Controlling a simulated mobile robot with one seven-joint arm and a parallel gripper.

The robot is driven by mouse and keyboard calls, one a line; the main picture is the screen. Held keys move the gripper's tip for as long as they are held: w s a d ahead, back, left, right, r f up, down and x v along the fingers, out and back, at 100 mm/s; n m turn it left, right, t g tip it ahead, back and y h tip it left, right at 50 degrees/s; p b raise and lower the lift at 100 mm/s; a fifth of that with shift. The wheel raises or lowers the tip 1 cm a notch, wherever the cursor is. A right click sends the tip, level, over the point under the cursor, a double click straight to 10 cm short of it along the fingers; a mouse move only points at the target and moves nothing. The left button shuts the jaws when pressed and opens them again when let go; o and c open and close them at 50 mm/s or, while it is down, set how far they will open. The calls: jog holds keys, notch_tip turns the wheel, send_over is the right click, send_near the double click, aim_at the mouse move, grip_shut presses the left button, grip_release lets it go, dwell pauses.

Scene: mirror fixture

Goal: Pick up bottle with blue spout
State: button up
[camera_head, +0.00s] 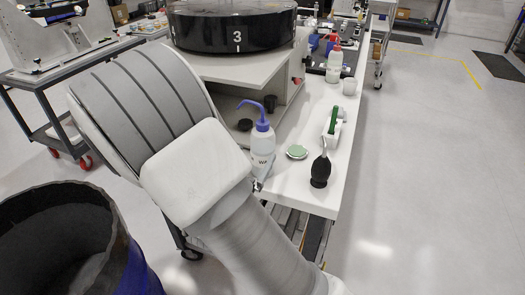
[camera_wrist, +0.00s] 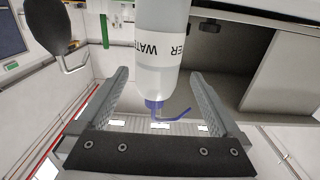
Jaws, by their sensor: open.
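The white bottle with a blue cap and bent blue spout (camera_head: 262,145) stands upright near the left edge of the white bench. In the wrist view the bottle (camera_wrist: 160,60) appears upside down with "WATER" lettering, its blue spout pointing toward the gripper base in the picture. My gripper (camera_wrist: 158,75) is open, with one finger on each side of the bottle in that view. I see gaps between the fingers and the bottle, and cannot tell whether it is fully between them in depth. In the head view my arm hides most of the gripper; only a tip shows beside the bottle's lower part.
On the bench (camera_head: 326,190) are a black bulb blower (camera_head: 320,170), a green-topped round dish (camera_head: 297,152), a green-and-white tool (camera_head: 333,122) and a red-capped bottle (camera_head: 334,66). A shelf unit (camera_head: 290,100) stands behind the bottle. The floor to the right is open.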

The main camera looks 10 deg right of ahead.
aim_at(257, 152)
jog(key=x, duration=0.3)
jog(key=shift+w, duration=0.15)
jog(key=shift+d+x, duration=0.2)
jog(key=shift+x, duration=2.5)
jog(key=c, duration=0.7)
